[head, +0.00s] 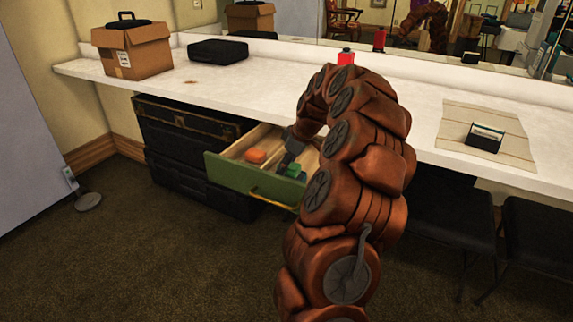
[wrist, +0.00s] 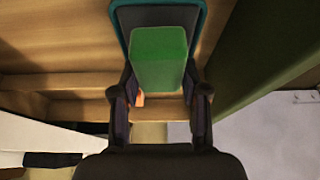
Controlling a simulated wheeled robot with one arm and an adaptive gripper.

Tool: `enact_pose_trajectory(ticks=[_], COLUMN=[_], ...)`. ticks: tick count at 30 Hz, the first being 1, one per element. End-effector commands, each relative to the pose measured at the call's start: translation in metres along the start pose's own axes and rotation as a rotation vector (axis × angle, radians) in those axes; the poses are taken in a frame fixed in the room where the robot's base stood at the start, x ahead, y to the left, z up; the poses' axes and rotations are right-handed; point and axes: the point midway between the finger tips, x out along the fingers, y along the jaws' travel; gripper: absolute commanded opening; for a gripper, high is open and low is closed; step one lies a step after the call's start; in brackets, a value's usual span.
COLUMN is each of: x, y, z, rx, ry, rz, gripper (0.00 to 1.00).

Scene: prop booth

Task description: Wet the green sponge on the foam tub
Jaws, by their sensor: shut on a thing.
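The green sponge (head: 293,170) is in or just over the open drawer (head: 232,173), at its right part. In the wrist view the green sponge (wrist: 159,60) stands between the two fingers of my gripper (wrist: 160,92), which is shut on it. In the head view my gripper (head: 291,152) reaches down into the drawer. I cannot tell whether the sponge is clear of the drawer floor. A small black tub with a pale top (head: 486,137), seemingly the foam tub, sits on a beige mat (head: 459,117) at the right of the counter.
The drawer has a green front and wooden dividers. An orange block (head: 255,156) lies in its left part. A teal-edged dark thing (wrist: 158,12) is behind the sponge. A red container (head: 346,58), black case (head: 218,51) and cardboard box (head: 133,52) stand on the white counter.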

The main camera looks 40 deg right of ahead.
Motion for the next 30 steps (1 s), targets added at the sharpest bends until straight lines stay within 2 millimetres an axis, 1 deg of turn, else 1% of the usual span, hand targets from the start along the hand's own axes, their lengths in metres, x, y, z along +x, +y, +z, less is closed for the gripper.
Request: enact_pose_trajectory(ticks=[30], x=[0.0069], y=[0.0001], z=[0.0029], rx=[0.0], ry=[0.0], rz=[0.0], gripper=[0.17])
